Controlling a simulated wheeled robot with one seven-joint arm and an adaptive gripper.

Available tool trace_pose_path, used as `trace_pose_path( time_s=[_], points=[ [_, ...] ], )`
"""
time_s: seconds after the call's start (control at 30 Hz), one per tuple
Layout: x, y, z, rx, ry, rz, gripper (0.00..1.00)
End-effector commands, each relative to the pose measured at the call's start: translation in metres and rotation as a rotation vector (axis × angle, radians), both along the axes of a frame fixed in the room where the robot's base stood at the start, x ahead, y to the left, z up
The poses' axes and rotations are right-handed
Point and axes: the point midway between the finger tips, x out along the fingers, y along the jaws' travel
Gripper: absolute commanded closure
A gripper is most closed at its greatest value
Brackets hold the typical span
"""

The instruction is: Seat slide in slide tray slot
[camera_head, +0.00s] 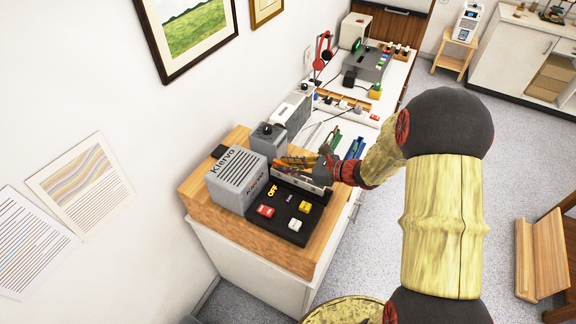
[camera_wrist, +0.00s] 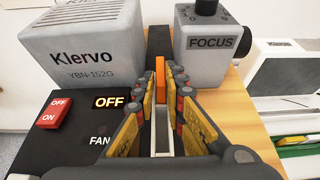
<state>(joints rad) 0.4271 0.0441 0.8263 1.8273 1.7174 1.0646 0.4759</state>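In the head view my gripper (camera_head: 293,162) is over a pale metal-looking tray (camera_head: 312,184). The slot is mostly hidden.
The Klervo housing (camera_wrist: 85,45) is close on the left, the FOCUS unit (camera_wrist: 212,45) on the right. The black panel (camera_head: 280,212) with OFF display, FAN label and switches lies in front. Green and blue items (camera_head: 352,148) lie on the counter beyond.

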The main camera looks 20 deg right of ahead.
Motion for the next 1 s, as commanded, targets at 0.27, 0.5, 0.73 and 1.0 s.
trace_pose_path(
  time_s=[0.27, 0.5, 0.73, 1.0],
  points=[
    [0.000, 0.000, 0.001, 0.000, -0.001, 0.000, 0.73],
    [0.000, 0.000, 0.001, 0.001, -0.002, 0.000, 0.73],
    [-0.014, -0.016, 0.011, 0.000, -0.003, -0.004, 0.73],
    [-0.049, -0.052, 0.032, -0.001, -0.004, -0.004, 0.73]
  ],
)
